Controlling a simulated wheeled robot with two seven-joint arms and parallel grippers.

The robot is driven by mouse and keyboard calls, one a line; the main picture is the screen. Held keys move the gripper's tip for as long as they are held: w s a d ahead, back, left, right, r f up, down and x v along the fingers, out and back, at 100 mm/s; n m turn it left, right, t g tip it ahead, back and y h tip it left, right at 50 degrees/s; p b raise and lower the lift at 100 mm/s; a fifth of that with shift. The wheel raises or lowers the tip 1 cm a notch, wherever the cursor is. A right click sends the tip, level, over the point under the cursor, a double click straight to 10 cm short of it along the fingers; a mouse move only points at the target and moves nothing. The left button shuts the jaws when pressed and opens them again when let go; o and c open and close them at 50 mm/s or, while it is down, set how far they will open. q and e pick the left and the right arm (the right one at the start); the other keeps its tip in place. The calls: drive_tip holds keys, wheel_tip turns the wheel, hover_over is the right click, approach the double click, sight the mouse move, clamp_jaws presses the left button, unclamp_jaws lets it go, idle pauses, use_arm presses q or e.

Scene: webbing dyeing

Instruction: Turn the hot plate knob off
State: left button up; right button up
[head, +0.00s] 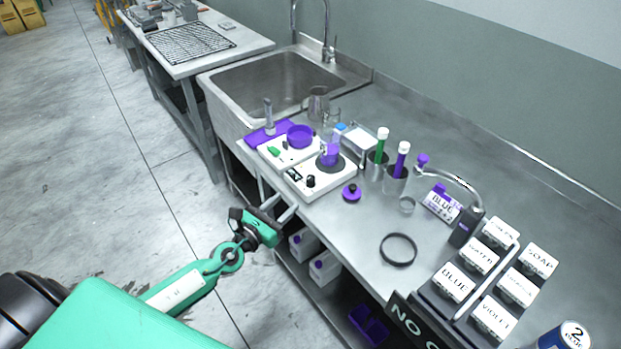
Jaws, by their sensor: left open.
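The hot plate (333,188) is a white box on the steel counter, with a dark round top plate and a purple vessel (330,155) standing on it. Its black knob (311,182) is on the front part of the box, right of a small dark display; which way it is set is too small to tell. My left gripper (284,207) is at the counter's front edge, in front of the hot plate and lower left of the knob. Its two fingers are apart, empty, and not touching the knob. My right gripper is out of view.
A second white device (283,158) with a purple dish stands left of the hot plate. A purple lid (351,193) lies to its right, near cylinders (396,181) and a black ring (398,249). Labelled boxes (479,256) fill the right. A sink (270,87) lies behind left.

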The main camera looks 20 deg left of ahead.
sight(308, 182)
use_arm(q)
drive_tip(key=p+x, duration=0.1)
drive_tip(key=x, duration=1.1)
drive_tip(key=shift+f, duration=0.1)
clamp_jaws()
